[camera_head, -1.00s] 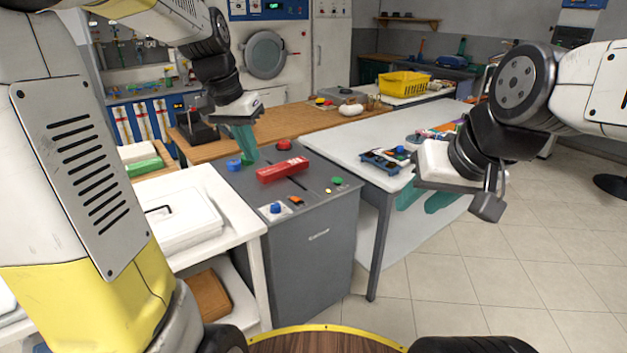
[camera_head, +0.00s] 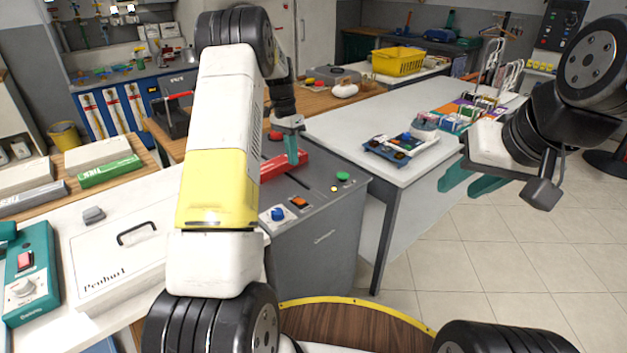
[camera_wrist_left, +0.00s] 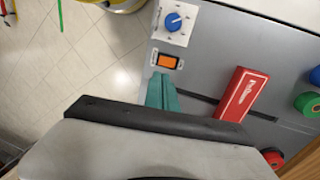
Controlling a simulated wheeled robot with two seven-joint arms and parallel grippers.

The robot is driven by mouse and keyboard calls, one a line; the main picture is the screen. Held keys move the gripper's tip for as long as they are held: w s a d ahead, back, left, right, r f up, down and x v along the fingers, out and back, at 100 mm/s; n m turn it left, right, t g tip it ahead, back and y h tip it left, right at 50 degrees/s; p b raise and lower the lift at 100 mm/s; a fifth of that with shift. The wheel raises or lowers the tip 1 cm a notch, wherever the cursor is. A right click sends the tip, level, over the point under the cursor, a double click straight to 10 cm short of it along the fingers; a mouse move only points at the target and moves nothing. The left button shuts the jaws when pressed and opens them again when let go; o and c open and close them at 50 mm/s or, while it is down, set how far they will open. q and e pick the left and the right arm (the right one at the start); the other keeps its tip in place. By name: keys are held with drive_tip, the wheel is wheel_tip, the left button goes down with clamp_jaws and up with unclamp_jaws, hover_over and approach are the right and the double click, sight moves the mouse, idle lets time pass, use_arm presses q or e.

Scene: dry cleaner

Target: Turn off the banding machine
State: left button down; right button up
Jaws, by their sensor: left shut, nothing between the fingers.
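The banding machine (camera_head: 318,262) is a grey cabinet with controls on its top, right of centre-left in the head view. Near its front edge are an orange rocker switch (camera_head: 299,202) and a blue dial (camera_head: 278,213). The wrist view also shows the orange switch (camera_wrist_left: 167,61) and the blue dial (camera_wrist_left: 173,21). My left gripper (camera_head: 293,157) is shut and empty above the machine top. In the wrist view its teal fingertips (camera_wrist_left: 162,88) appear just below the switch; I cannot tell their height. My right gripper (camera_head: 471,183) is open and empty, right of the white table.
A red box (camera_wrist_left: 242,95) lies on the machine top. A white table (camera_head: 345,130) stands behind right, and a white case (camera_head: 120,255) is left.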

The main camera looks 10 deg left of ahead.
sight(300, 204)
use_arm(q)
drive_tip(key=shift+f, duration=0.1)
drive_tip(key=f, duration=0.4)
drive_tip(key=s+d+f, duration=0.1)
drive_tip(key=f, duration=0.4)
drive_tip(key=d+f, duration=0.1)
drive_tip(key=f, duration=0.3)
drive_tip(key=shift+s+f, duration=0.25)
drive_tip(key=shift+s, duration=0.1)
drive_tip(key=shift+d, duration=0.1)
drive_tip(key=shift+s+d+f+y, duration=0.1)
drive_tip(key=shift+f+y, duration=0.15)
drive_tip(key=shift+y, duration=0.05)
drive_tip(key=shift+w+a+r, duration=0.25)
drive_tip(key=shift+w+a, duration=0.25)
drive_tip(key=shift+a, duration=0.15)
